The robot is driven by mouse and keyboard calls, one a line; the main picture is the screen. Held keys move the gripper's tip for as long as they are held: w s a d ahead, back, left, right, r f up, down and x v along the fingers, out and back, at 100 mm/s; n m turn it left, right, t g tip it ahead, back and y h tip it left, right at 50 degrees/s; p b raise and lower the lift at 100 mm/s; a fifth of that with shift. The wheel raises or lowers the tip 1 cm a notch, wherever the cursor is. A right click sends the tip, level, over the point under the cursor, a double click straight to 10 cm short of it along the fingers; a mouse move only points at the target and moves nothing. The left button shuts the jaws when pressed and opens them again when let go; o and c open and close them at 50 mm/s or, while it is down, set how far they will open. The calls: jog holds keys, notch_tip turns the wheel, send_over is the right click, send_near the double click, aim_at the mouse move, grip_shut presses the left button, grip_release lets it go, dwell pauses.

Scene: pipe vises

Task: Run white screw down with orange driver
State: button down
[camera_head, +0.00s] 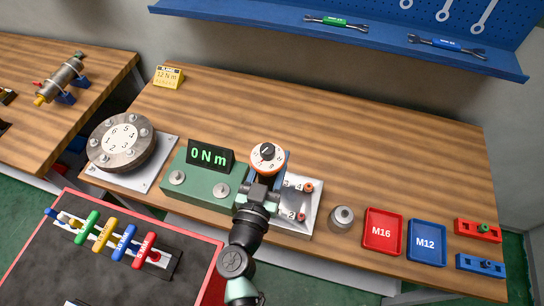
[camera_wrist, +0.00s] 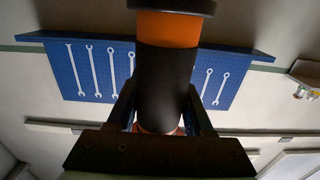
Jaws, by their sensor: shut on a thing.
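My gripper (camera_head: 263,188) is shut on the orange driver (camera_head: 268,158), which stands about upright with its round white dial on top. In the wrist view the driver's black grip (camera_wrist: 165,85) sits between the two fingers, with an orange band above it. The driver is over the left part of a silver plate (camera_head: 309,214) with numbered screw places. Two reddish screws show there, one near the 4 (camera_head: 308,188) and one near the 2 (camera_head: 301,217). I cannot see the white screw or the driver's tip; the driver and my arm cover that part.
Left of the plate is a green tester (camera_head: 208,189) whose display (camera_head: 212,158) reads 0 N m. A round numbered flange (camera_head: 122,138) stands further left. A grey cylinder (camera_head: 342,217), a red M16 tray (camera_head: 382,231) and a blue M12 tray (camera_head: 427,242) are right.

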jog(key=shift+p, duration=0.3)
jog(key=shift+r+p, duration=2.65)
jog(key=shift+p, duration=0.3)
